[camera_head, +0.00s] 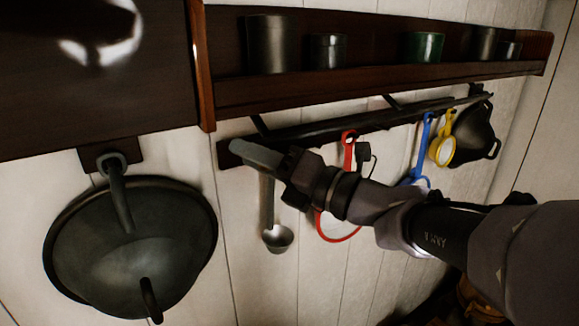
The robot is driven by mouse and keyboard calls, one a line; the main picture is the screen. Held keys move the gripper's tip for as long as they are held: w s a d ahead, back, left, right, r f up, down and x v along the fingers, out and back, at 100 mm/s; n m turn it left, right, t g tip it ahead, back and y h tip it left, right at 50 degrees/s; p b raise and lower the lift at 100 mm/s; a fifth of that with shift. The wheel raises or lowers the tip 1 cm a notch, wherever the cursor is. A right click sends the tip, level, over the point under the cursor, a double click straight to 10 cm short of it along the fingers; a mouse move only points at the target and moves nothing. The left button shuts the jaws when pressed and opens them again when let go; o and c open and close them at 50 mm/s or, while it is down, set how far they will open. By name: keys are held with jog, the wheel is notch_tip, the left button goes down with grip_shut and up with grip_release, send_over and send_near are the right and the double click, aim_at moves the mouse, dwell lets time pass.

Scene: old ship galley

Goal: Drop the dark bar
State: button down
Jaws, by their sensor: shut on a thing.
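The dark bar (254,154) looks grey-green where light falls on it. It sticks out to the left from my gripper (287,172), which is shut on its right end. The bar's far end lies in front of the left end of the wall rail, below the shelf. I cannot tell whether the bar touches the rail. The part inside the jaws is hidden.
The wall rail (340,128) carries a ladle (277,238), a red utensil (349,150), a blue one (421,150), a yellow one (442,151) and dark pans (474,135). Cups stand on the shelf (380,90). A large dark pan (130,245) hangs left.

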jog(key=shift+w+a+f+n+g+y+b, duration=0.45)
jog(key=shift+w+a+f+n+y+b, duration=0.7)
jog(key=shift+b, duration=1.25)
jog(key=shift+w+a+f+n+g+y+b, duration=0.5)
jog(key=shift+w+a+n+y+b, duration=0.3)
jog(key=shift+w+n+y+b, duration=0.95)
jog(key=shift+w+a+f+n+g+y+b, duration=0.45)
jog(key=shift+w+a+f+n+y+b, duration=0.4)
jog(key=shift+n+y+b, duration=1.5)
jog(key=shift+w+a+r+m+h+b, duration=0.15)
jog(key=shift+m+h+b, duration=0.3)
jog(key=shift+m+b, duration=0.3)
jog(key=c, duration=1.1)
grip_release()
jog(key=shift+w, duration=0.1)
jog(key=shift+f, duration=0.2)
